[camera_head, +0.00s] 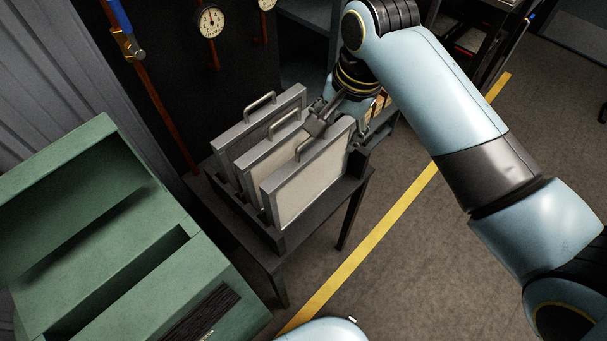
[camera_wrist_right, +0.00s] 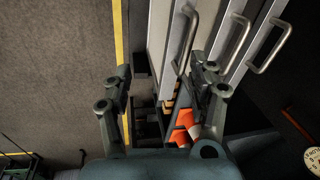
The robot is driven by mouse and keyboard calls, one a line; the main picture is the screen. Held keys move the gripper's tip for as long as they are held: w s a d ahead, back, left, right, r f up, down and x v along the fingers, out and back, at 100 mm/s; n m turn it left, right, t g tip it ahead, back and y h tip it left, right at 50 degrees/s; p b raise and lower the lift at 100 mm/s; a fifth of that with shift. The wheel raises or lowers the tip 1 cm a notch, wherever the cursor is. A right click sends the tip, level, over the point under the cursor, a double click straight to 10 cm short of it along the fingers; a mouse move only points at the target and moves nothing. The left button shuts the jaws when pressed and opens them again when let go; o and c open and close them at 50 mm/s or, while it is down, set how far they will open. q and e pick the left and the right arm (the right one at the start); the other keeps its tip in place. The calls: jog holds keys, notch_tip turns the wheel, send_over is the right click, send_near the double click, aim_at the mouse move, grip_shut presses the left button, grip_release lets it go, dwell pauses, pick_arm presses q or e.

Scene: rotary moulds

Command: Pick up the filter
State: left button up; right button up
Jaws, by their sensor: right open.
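Three flat filters with grey metal frames and a handle on top stand upright, side by side, in a dark rack. In the head view these are the front filter (camera_head: 308,184), the middle filter (camera_head: 262,148) and the back filter (camera_head: 240,131). My right gripper (camera_head: 323,122) is open, above the top edge of the front filter and close to its handle (camera_head: 305,146). In the right wrist view my right gripper (camera_wrist_right: 163,72) has its fingers spread, with the nearest handle (camera_wrist_right: 185,42) beside the right fingertip. Contact cannot be told. My left gripper is not in view.
The rack stands on a dark small table (camera_head: 357,191). A green open-topped machine (camera_head: 110,235) fills the left. Pressure gauges (camera_head: 211,21) and copper pipes are behind. Orange and tan items (camera_wrist_right: 184,122) lie below the gripper. A yellow line (camera_head: 390,216) crosses the open floor.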

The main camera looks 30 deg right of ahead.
aim_at(314, 148)
jog(key=shift+m, duration=0.9)
jog(key=w+f, duration=0.1)
jog(key=w+a+f, duration=0.1)
jog(key=f, duration=0.1)
jog(key=shift+w+a, duration=0.3)
jog(key=shift+w, duration=0.1)
jog(key=shift+w+a+f+p, duration=0.1)
jog(key=shift+w+f+p, duration=0.05)
jog(key=shift+f, duration=0.85)
jog(key=shift+w+f+p, duration=0.1)
jog(key=shift+f+p, duration=0.1)
jog(key=shift+f, duration=0.8)
jog(key=shift+w+a+f+p, duration=0.1)
jog(key=shift+w+f+p, duration=0.05)
jog(key=shift+f, duration=0.85)
grip_shut()
jog(key=shift+r, duration=0.1)
